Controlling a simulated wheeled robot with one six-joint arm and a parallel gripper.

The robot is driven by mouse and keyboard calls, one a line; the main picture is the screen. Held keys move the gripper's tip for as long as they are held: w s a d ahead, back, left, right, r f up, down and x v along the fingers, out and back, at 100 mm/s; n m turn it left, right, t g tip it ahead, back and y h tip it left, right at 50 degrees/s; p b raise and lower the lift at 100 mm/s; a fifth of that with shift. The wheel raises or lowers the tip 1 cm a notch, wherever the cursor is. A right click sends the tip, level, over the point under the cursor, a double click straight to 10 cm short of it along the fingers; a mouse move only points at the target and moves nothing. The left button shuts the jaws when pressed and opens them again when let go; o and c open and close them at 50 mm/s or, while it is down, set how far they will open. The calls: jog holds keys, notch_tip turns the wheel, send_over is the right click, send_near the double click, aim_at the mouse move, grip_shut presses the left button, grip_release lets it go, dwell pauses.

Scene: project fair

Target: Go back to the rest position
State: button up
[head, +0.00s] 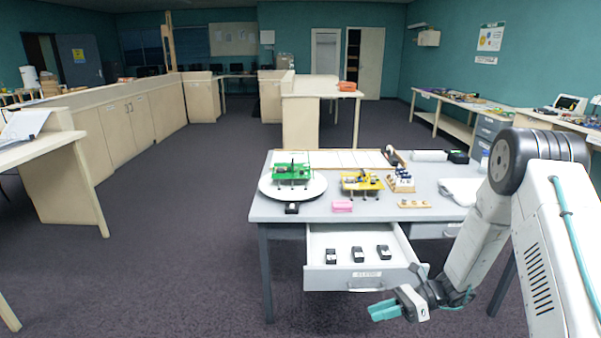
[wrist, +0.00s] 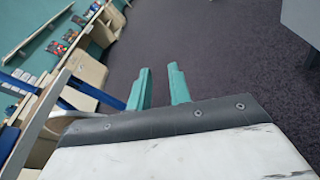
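My gripper (head: 385,310) with teal fingers is low in front of the grey table, just below and in front of the open drawer. It also shows in the wrist view (wrist: 160,85), where its two teal fingers stand apart with nothing between them. It touches no object that I can see. My arm reaches in from the right side of the head view.
Dark carpet (head: 180,240) is free on the left.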

jog(key=s+d+r+n+t+h, duration=0.1)
jog(key=s+d+r+n+h, duration=0.2)
jog(key=s+r+n+h, duration=0.4)
jog(key=s+d+r+n+t+h, duration=0.2)
jog(key=s+r+n+h, duration=0.6)
jog(key=s+r+n, duration=0.6)
jog(key=s+r, duration=0.7)
jog(key=r, duration=0.3)
jog(key=shift+s+d+r, duration=0.25)
jog(key=shift+d+r, duration=0.15)
